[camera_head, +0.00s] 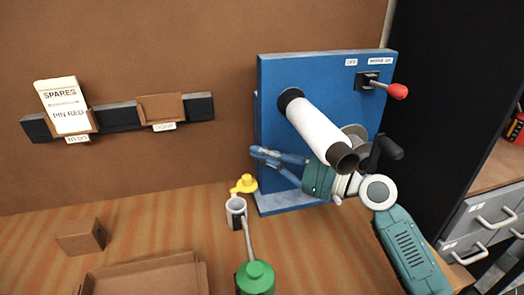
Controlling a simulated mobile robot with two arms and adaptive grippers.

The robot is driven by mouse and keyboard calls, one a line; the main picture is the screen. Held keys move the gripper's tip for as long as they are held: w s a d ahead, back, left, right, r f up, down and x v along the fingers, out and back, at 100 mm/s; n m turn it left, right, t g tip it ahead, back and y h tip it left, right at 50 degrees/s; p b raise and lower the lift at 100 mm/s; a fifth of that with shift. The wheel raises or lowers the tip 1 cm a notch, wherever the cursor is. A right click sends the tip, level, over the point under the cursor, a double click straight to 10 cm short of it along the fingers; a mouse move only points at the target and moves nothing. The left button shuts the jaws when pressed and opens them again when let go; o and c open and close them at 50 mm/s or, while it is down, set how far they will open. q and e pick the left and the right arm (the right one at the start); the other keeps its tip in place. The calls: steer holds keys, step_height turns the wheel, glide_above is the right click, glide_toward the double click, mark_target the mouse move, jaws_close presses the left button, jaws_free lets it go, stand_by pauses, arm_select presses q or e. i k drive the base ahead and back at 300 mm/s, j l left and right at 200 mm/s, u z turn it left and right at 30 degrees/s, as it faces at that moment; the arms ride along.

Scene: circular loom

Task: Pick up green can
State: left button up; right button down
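The green can (256,278) stands on the wooden bench at the bottom centre, cut off by the lower edge of the picture. A long thin grey spout rises from its top. My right gripper (265,160) reaches in from the right, in front of the blue machine panel, with its blue fingers pointing left. The fingers are apart and nothing shows between them. It is above and behind the can, well away from it. My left gripper is not in view.
Drawers (485,225) stand right.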

mark_target(254, 276)
steer(key=k+l, duration=0.25)
steer(key=k, duration=0.2)
steer(key=k+l, duration=0.25)
steer(key=k, duration=0.25)
steer(key=k+l, duration=0.25)
steer(key=k, duration=0.2)
